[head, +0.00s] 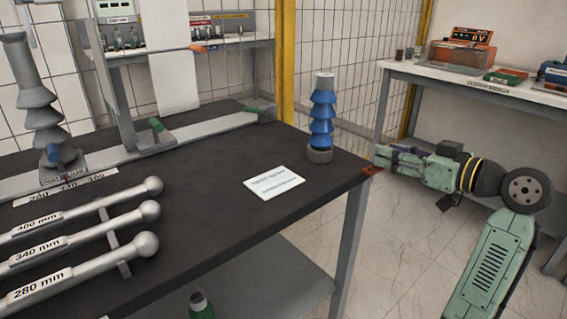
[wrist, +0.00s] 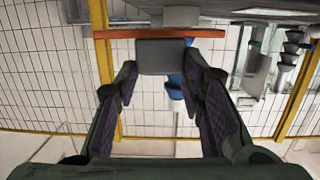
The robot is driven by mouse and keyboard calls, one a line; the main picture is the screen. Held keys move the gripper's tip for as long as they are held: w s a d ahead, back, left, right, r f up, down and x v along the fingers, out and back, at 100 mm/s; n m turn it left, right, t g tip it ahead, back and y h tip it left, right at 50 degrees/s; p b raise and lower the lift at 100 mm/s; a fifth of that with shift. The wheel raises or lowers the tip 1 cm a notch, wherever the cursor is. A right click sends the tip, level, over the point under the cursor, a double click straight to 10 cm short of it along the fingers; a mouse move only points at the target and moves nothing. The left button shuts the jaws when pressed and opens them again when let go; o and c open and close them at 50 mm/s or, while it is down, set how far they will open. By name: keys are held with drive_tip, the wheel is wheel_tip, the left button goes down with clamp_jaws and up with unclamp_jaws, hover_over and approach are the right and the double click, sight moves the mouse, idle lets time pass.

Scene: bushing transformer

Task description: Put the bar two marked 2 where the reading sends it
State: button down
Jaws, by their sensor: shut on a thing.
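My gripper (head: 381,156) is to the right of the dark table's front right corner, at about the height of its top.
Bars labelled 400 mm (head: 60,214), 340 mm (head: 65,243) and 280 mm (head: 70,274) rest at the left of the dark table (head: 225,230). A grey ribbed bushing (head: 40,105) stands behind them.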

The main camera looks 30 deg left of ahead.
drive_tip(key=s+a+r+n+g, duration=0.1)
drive_tip(key=s+a+r+g, duration=0.1)
drive_tip(key=s, duration=0.1)
drive_tip(key=p, duration=0.2)
hover_over(309, 197)
drive_tip(key=shift+f+t, duration=0.4)
drive_tip(key=shift+f, duration=2.05)
drive_tip(key=shift+f, duration=0.1)
drive_tip(key=c, duration=1.1)
unclamp_jaws()
drive_tip(key=shift+o, duration=0.2)
